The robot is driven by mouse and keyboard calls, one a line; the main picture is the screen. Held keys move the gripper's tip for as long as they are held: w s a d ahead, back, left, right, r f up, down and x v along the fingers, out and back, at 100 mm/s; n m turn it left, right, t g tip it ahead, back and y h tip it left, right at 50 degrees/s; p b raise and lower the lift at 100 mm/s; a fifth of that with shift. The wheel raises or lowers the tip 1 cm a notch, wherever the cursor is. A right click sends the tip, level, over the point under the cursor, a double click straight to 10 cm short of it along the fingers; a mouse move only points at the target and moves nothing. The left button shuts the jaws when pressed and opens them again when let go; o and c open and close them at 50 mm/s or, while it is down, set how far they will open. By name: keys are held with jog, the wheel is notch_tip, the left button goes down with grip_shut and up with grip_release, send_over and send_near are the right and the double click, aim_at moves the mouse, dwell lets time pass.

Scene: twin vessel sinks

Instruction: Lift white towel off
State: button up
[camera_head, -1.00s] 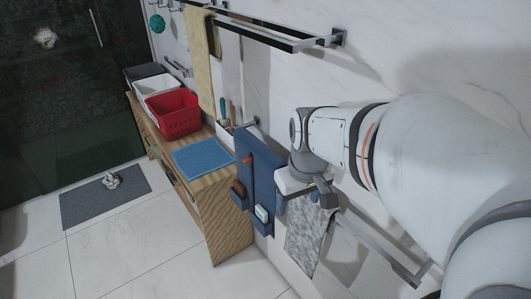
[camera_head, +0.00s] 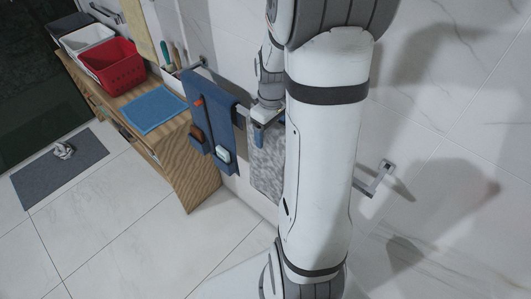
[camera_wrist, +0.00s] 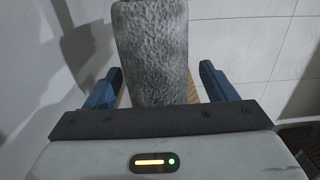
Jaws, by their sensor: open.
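A mottled grey-white towel (camera_head: 267,172) hangs from a wall rail, partly hidden by my arm. It also fills the upper middle of the wrist view (camera_wrist: 152,52). My gripper (camera_wrist: 160,70) is open, with one blue finger to each side of the towel in that view and a visible gap on both sides. In the head view my gripper (camera_head: 260,133) is at the towel's upper part; its contact with the towel cannot be told.
A blue hanging organiser (camera_head: 212,125) is just left of the towel. A wooden cabinet (camera_head: 187,165) carries a red basket (camera_head: 113,66) and a blue cloth (camera_head: 153,110). A rail bracket (camera_head: 381,175) juts out at right. A crumpled item (camera_head: 64,150) lies on a grey floor mat (camera_head: 42,178).

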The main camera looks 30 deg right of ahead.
notch_tip(320, 180, down, 2)
jog(key=c, duration=1.5)
